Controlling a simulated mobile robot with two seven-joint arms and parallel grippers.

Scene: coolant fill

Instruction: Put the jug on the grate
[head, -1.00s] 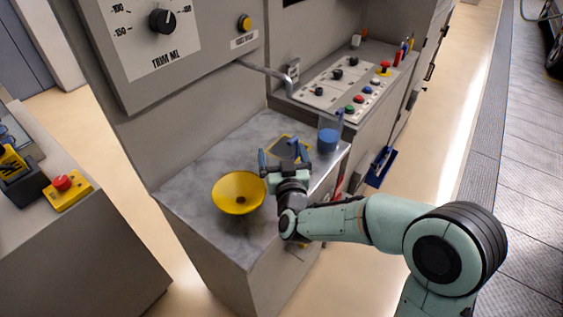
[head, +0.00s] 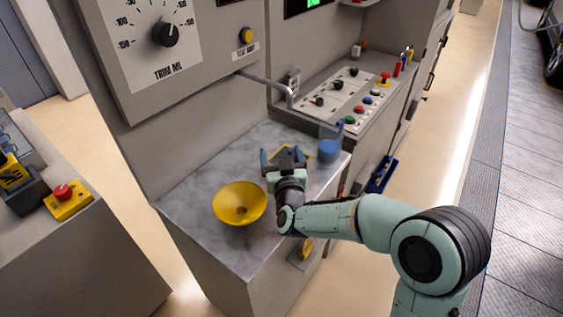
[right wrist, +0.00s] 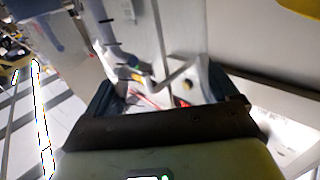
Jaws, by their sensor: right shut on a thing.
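A dark square with yellow edges (head: 306,155), which looks like the grate, lies below the spout, partly hidden by my gripper. My right gripper (head: 284,157) is over the square's near side, its fingers well apart. In the right wrist view the fingers (right wrist: 163,95) also stand wide apart. I cannot make out the thing between them. My left gripper is not in view.
A yellow funnel (head: 240,204) is at the counter's left front. A metal spout (head: 268,84) reaches out from the wall panel. A control panel with knobs and buttons (head: 345,95) is behind the jug.

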